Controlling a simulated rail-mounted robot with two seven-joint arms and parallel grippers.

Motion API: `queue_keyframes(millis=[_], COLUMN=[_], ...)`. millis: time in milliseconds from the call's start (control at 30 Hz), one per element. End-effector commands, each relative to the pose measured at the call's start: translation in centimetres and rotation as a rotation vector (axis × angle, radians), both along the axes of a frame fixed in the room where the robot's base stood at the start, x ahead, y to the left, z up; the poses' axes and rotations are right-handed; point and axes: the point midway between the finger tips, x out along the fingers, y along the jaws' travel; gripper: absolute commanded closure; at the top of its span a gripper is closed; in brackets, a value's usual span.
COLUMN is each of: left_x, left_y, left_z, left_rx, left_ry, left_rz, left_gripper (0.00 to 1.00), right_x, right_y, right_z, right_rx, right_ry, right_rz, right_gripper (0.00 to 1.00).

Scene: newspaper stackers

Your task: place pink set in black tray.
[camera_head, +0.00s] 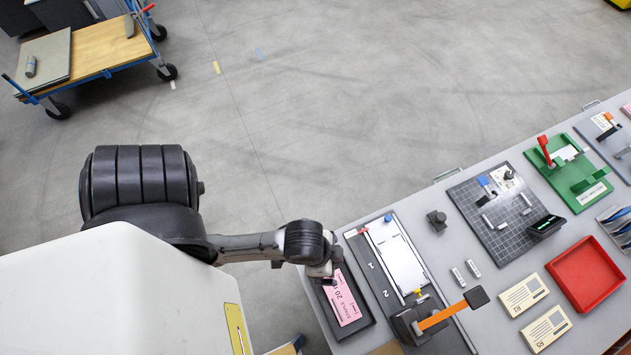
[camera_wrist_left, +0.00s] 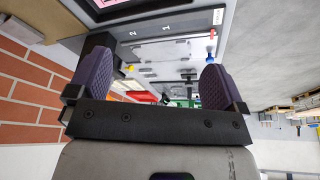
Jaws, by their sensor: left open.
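The pink set (camera_head: 345,299), a flat pink sheet or pad with dark print, lies inside the black tray (camera_head: 358,331) at the near left edge of the grey table. The tray's dark rim and a sliver of pink also show at the top left of the left wrist view. My left gripper (camera_head: 326,281) is at the tray's upper left end, over or beside it, and hides that corner. In the left wrist view my left gripper (camera_wrist_left: 153,80) has its two purple pads wide apart with nothing between them. My right gripper is not in view.
Right of the tray is a board (camera_head: 398,258) with a white plate and numbers, and an orange-handled stapler-like tool (camera_head: 441,317). Further right are a dark gridded board (camera_head: 505,215), a red tray (camera_head: 583,272) and cream pads (camera_head: 524,296).

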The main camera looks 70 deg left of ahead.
Motion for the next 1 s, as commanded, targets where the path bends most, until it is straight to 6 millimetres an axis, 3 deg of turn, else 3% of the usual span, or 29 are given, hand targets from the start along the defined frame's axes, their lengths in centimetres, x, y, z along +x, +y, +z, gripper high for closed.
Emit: queue_keyframes(millis=[100,233,667,867,1000], left_x=[-1.6,-2.4,-2.6,-2.6,-2.6], left_y=[3.0,4.7,5.1,5.1,5.1], left_z=[-0.1,0.0,0.3,2.7,5.8], left_rx=[0.031,0.056,0.062,0.061,0.061], left_ry=[0.009,0.013,0.013,0.013,0.013], left_rz=[0.128,0.193,0.208,0.206,0.206], left_gripper=[0.03,0.03,0.03,0.03,0.03], right_x=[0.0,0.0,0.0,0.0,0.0], right_y=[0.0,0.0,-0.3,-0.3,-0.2], right_z=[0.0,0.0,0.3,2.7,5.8], right_rx=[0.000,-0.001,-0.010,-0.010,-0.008], right_ry=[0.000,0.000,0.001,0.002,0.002], right_rz=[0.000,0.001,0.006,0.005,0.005], right_gripper=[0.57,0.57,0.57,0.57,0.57])
